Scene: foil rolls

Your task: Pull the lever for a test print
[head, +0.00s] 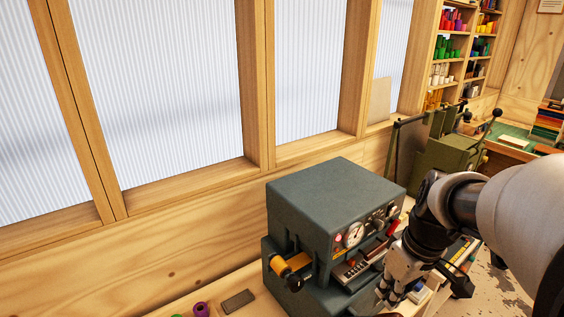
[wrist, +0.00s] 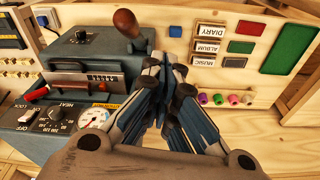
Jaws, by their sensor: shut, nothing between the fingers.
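A dark grey foil-printing machine (head: 335,205) stands on the bench below the windows, and it also shows at left in the wrist view (wrist: 90,52). A lever with a brown wooden knob (wrist: 125,22) rises beside it in the wrist view; I cannot make it out in the head view. My gripper (head: 386,293) is by the machine's front right in the head view. In the wrist view my gripper (wrist: 172,62) is shut and empty, its fingertips just right of and below the knob. Whether they touch the lever is unclear, as the fingers hide part of the space beside it.
The machine carries a dial (head: 353,234), an orange foil roll (head: 283,268) and a type holder (wrist: 90,80). Labels (wrist: 208,47), colour swatches (wrist: 288,50) and small rolls (wrist: 218,99) lie on the bench. A green press (head: 448,150) stands behind.

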